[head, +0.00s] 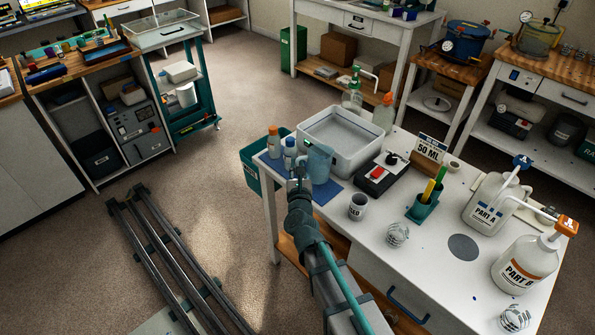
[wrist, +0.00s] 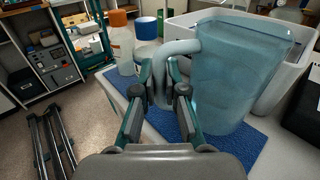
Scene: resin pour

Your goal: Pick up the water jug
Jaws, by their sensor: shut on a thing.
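The water jug (wrist: 235,80) is a translucent blue pitcher with a pale loop handle (wrist: 161,75) on its left side. In the wrist view it stands upright on a blue mat (wrist: 245,150), and I cannot tell whether its base has left the mat. My gripper (wrist: 163,90) is shut on the handle, with one finger on each side of it. In the head view the jug (head: 319,163) is at the table's left end, and my gripper (head: 298,182) meets its near left side, partly hidden by my arm.
A white basin (head: 345,140) stands just behind the jug. Two orange- and blue-capped bottles (head: 273,143) (head: 290,153) stand to its left. A green bin (head: 249,165) is beside the table.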

